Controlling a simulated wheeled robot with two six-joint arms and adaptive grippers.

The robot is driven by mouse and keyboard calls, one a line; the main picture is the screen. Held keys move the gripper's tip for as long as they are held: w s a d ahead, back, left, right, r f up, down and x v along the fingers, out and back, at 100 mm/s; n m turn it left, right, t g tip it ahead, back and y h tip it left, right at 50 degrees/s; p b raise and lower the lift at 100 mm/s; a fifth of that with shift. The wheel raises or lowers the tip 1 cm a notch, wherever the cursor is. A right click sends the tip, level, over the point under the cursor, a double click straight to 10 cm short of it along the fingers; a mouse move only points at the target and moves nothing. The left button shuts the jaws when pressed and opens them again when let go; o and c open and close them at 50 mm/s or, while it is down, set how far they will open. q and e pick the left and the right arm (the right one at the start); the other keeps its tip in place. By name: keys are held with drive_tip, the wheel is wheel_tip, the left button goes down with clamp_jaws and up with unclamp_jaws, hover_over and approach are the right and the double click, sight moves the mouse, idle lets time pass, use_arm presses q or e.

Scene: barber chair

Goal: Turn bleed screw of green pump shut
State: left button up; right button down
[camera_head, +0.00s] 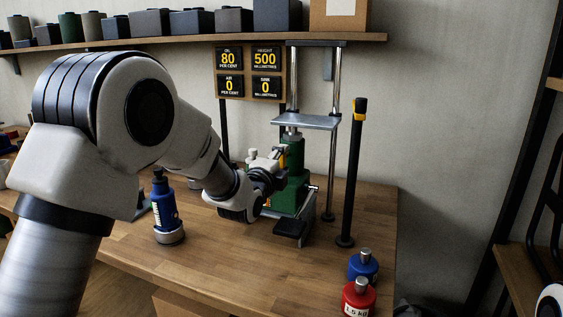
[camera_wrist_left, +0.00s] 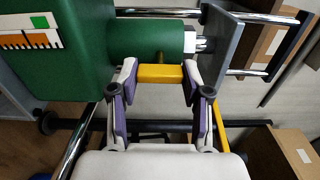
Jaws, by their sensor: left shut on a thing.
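The green pump (camera_head: 291,190) stands on the wooden bench, under a metal plate between two upright rods. Its green body (camera_wrist_left: 60,45) and round green cylinder (camera_wrist_left: 145,40) fill the upper left of the left wrist view. A yellow bar (camera_wrist_left: 160,74), which looks like the bleed screw's handle, lies just below the cylinder. My left gripper (camera_wrist_left: 160,70) is shut on this yellow bar, one purple-padded finger at each end. In the head view my left gripper (camera_head: 273,165) is at the pump's upper left side and hides part of it. My right gripper is not in view.
A board (camera_head: 249,73) reads oil 80 percent, height 500 millimetres, air 0 and sink 0. A blue bottle (camera_head: 166,212) stands left of my left gripper. A black post (camera_head: 353,180) stands right of the pump. A blue weight (camera_head: 363,267) and red weight (camera_head: 358,299) sit nearer.

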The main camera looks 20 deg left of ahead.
use_arm(q)
drive_tip(key=o, duration=0.9)
drive_tip(key=shift+r, duration=0.2)
drive_tip(key=shift+o, duration=1.3)
drive_tip(key=shift+w+f, duration=0.1)
drive_tip(key=shift+f, duration=0.05)
drive_tip(key=s, duration=1.2)
drive_tip(key=shift+a, duration=0.25)
